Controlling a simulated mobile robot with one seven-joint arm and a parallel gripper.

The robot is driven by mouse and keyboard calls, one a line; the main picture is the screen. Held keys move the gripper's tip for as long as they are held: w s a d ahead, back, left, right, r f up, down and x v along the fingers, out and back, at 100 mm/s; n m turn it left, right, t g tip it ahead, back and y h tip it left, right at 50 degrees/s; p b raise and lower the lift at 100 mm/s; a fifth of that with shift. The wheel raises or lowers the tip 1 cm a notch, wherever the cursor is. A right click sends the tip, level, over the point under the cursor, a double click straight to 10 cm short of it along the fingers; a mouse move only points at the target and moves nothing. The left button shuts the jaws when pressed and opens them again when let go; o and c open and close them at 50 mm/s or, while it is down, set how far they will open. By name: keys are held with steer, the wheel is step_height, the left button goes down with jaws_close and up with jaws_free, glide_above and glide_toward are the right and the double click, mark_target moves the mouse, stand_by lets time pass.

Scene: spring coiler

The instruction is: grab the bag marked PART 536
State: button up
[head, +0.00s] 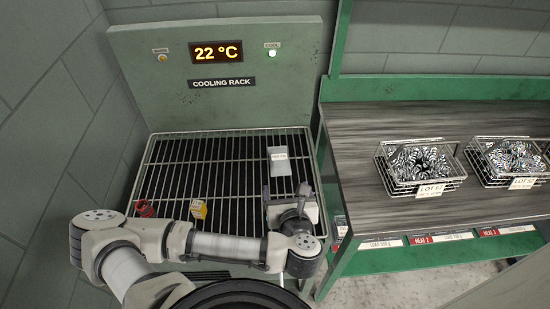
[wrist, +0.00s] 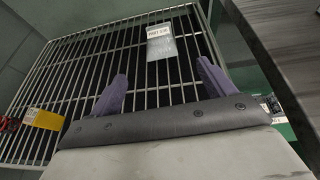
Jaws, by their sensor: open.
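A small grey-white bag (head: 279,163) with a white label lies on the cooling rack's wire grid, toward its right side. In the wrist view the same bag (wrist: 162,46) shows a label that seems to read PART 536, though the print is small. My gripper (head: 283,189) is just in front of the bag on the near side, apart from it. In the wrist view its two purple fingers (wrist: 163,78) are spread wide with nothing between them, and the bag lies beyond the fingertips, roughly centred between them.
The cooling rack (head: 175,165) also holds a yellow tag or box (head: 198,209) and a red coil (head: 145,208) at the near left. An upright panel (head: 215,110) stands behind it. At right, a bench (head: 355,150) carries wire baskets (head: 420,165) of springs. Much of the rack's grid is bare.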

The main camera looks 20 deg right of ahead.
mark_target(281, 169)
steer(key=b+x, duration=0.1)
steer(key=b, duration=0.1)
steer(key=b+x, duration=0.2)
steer(key=shift+f, duration=0.4)
steer(key=b+x, duration=0.4)
steer(key=b, duration=0.4)
steer(key=shift+w, duration=0.2)
steer(key=shift+w+d+b, duration=0.2)
steer(key=shift+w+b, duration=0.25)
steer(key=shift+b, duration=0.4)
steer(key=shift+w+r, duration=0.1)
steer(key=shift+w, duration=0.2)
steer(key=shift+p+x, duration=0.7)
steer(key=shift+x, duration=1.65)
steer(key=c, duration=1.2)
